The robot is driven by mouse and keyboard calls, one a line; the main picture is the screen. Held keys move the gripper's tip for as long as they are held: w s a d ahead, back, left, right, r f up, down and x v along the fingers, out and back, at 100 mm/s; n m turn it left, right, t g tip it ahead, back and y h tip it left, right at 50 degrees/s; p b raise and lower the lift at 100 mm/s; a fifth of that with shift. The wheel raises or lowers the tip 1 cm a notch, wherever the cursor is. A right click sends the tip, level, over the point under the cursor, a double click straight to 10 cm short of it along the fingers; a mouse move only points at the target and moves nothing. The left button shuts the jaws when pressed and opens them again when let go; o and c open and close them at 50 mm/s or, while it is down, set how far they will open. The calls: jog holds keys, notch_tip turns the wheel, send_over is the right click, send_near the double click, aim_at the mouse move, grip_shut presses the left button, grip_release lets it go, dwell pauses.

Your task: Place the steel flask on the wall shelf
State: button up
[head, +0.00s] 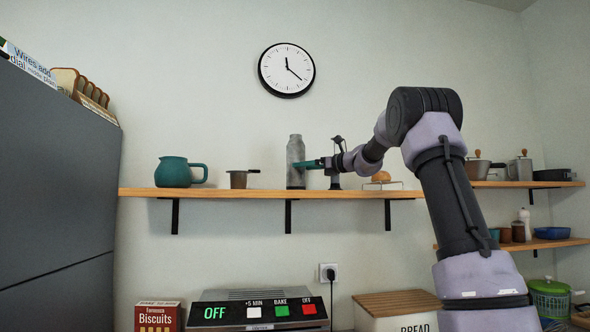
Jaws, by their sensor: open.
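The steel flask (296,151) is a tall grey cylinder standing upright on the wooden wall shelf (250,193), near the shelf's middle. My gripper (308,164) is at the flask's right side at about mid-height, with my arm reaching in from the right. A teal fingertip shows against or very near the flask. The jaws are open, and whether they touch the flask cannot be told from this view. The second finger is not clearly visible.
A teal jug (174,172) and a small brown pot (239,179) stand on the shelf to the left. A dark upright object (335,178) and a bread roll (381,176) are to the right. An oven (258,311) and bread box (396,309) stand below.

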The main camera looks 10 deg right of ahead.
jog(key=v, duration=0.4)
jog(key=shift+s+d, duration=0.1)
jog(key=shift+s, duration=0.25)
jog(key=s+a+f+n+g+h, duration=0.25)
jog(key=s+f+n, duration=0.2)
jog(key=s, duration=0.55)
jog(key=s+a+f+n+g+h, duration=0.2)
jog(key=s+a+f+n, duration=0.3)
jog(key=s, duration=0.6)
jog(key=s+d+f+n+h, duration=0.3)
jog(key=s+f+n, duration=0.3)
jog(key=s, duration=0.5)
jog(key=s+d+f+n+g+h, duration=0.1)
jog(key=s+d+f+n+h, duration=0.2)
jog(key=s+f+n, duration=0.4)
jog(key=s+d+f, duration=0.1)
jog(key=s, duration=0.3)
jog(key=shift+s+f, duration=0.25)
jog(key=shift+f, duration=0.1)
